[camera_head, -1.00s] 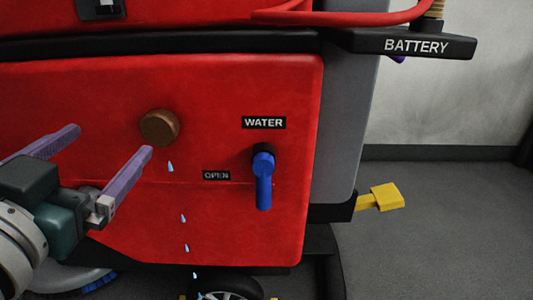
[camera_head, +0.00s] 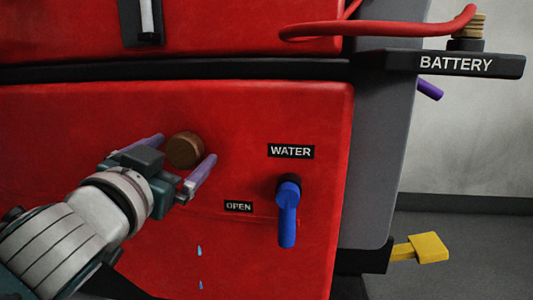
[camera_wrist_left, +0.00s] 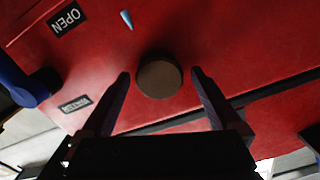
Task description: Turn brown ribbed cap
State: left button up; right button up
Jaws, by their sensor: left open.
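The brown ribbed cap (camera_head: 185,150) sits on the red front panel of the machine. It also shows in the left wrist view (camera_wrist_left: 159,78), between the fingers. My left gripper (camera_head: 184,147) is open, with one purple finger on each side of the cap. In the left wrist view a gap shows between each fingertip (camera_wrist_left: 160,74) and the cap. How far the fingertips are from the panel is hard to tell. My right gripper is not in view.
A blue lever (camera_head: 287,215) hangs down right of the cap, below a WATER label (camera_head: 291,151) and near an OPEN label (camera_head: 238,206). Blue drops (camera_head: 199,251) show below. A black BATTERY shelf (camera_head: 455,64), red cable (camera_head: 400,29) and yellow pedal (camera_head: 432,247) are at right.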

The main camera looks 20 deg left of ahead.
pick_arm(q)
jog(key=shift+c, duration=0.2)
jog(key=c, duration=1.3)
